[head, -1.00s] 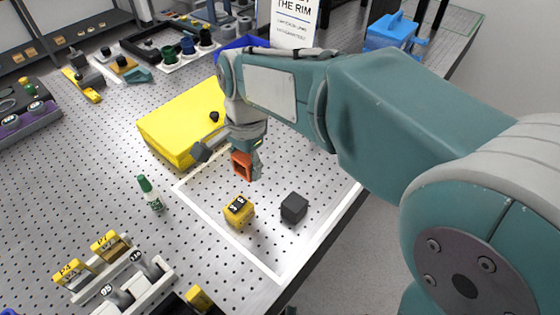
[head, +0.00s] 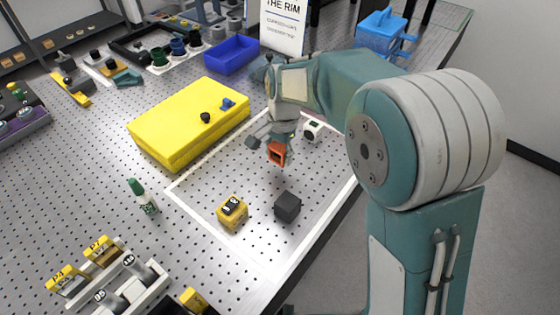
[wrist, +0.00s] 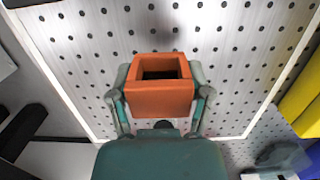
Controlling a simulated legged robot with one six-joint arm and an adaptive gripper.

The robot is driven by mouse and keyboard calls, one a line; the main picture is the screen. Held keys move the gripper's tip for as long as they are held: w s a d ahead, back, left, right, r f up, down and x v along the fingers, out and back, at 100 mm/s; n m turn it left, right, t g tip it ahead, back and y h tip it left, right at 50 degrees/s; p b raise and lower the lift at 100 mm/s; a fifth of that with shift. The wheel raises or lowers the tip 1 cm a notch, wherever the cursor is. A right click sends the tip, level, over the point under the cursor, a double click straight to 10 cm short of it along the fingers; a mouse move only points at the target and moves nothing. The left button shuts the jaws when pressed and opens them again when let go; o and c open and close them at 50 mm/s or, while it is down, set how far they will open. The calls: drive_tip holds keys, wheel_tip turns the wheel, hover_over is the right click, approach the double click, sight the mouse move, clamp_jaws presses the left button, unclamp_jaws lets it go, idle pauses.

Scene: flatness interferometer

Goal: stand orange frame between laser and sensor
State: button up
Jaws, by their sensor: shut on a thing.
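My gripper (head: 274,142) is shut on the orange frame (head: 277,155), a small square block with an opening through it. It holds the frame above the white-outlined area of the table. A dark grey cube (head: 287,207) stands in front of the frame. A yellow block with a black top label (head: 232,212) stands to its left. A white block with a dark face (head: 313,131) stands behind and right of the gripper. I cannot tell which are the laser and sensor.
A yellow case (head: 180,120) with small knobs lies left of the gripper. A green-capped bottle (head: 142,196) stands further left. A blue bin (head: 232,54) and a white sign (head: 286,25) are behind. Bare perforated tabletop surrounds the blocks. The table's right edge is near.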

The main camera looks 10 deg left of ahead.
sight(281, 169)
drive_tip(key=shift+w+d+f, duration=0.2)
drive_tip(key=shift+w+f, duration=0.05)
drive_tip(key=shift+f, duration=1.7)
drive_tip(key=o, duration=1.2)
drive_tip(key=shift+f, duration=0.1)
wheel_tip(281, 169, up, 12)
drive_tip(key=w, duration=0.1)
drive_tip(key=shift+w+d, duration=0.2)
drive_tip(key=shift+d, duration=0.15)
